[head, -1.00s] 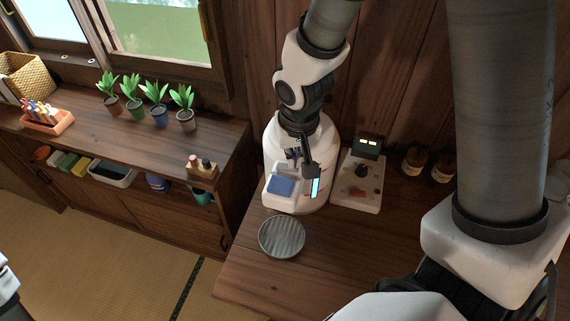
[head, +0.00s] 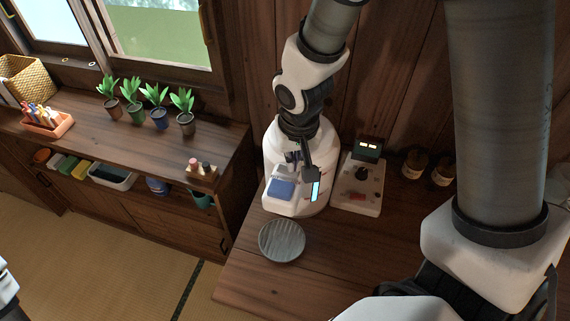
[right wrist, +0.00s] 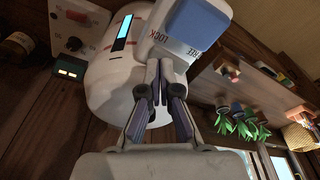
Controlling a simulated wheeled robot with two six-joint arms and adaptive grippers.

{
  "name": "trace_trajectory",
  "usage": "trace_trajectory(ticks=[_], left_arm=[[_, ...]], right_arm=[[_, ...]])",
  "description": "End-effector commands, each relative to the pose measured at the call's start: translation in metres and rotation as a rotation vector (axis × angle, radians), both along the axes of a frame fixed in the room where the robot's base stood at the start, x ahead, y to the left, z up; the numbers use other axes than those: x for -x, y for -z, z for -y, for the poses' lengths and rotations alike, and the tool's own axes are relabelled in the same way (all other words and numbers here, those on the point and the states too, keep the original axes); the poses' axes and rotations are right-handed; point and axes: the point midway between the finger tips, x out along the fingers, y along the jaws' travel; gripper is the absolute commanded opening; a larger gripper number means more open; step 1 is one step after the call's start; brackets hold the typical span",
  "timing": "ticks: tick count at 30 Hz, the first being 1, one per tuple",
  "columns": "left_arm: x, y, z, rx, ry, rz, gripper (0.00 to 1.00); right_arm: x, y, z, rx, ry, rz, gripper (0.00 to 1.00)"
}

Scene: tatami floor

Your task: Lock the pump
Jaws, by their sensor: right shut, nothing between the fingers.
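The pump is a white rounded bottle (head: 318,145) on the wooden table, with a white head and a blue pad (head: 281,188). A glowing cyan strip shows on its side. In the right wrist view the pump's white body (right wrist: 100,88) fills the upper middle, and the head bears the words FREE and LOCK beside the blue pad (right wrist: 198,28). My right gripper (head: 293,157) is at the pump's upper part, behind the pad. Its fingers (right wrist: 157,84) are together and empty, close to the head; contact cannot be told.
A grey ribbed round dish (head: 282,240) lies in front of the pump. A control box (head: 360,188) with a dial and small display stands right of it, with brown bottles (head: 414,163) beyond. A cabinet (head: 100,150) with potted plants stands left.

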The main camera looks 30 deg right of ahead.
Motion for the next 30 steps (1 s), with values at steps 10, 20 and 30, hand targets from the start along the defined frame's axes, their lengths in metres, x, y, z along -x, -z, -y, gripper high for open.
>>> trace_trajectory(ticks=[10,20,30], left_arm=[[0.0,-0.038,0.0,0.0,0.0,0.0,0.0],[0.0,-0.057,0.0,0.0,0.0,0.0,0.0],[0.0,-0.055,0.0,0.0,0.0,0.0,0.0]], right_arm=[[0.0,-0.04,0.0,0.0,0.0,0.001,0.0],[0.0,-0.061,0.0,0.0,0.001,0.0,0.0],[0.0,-0.059,0.0,0.0,0.0,0.0,0.0]])
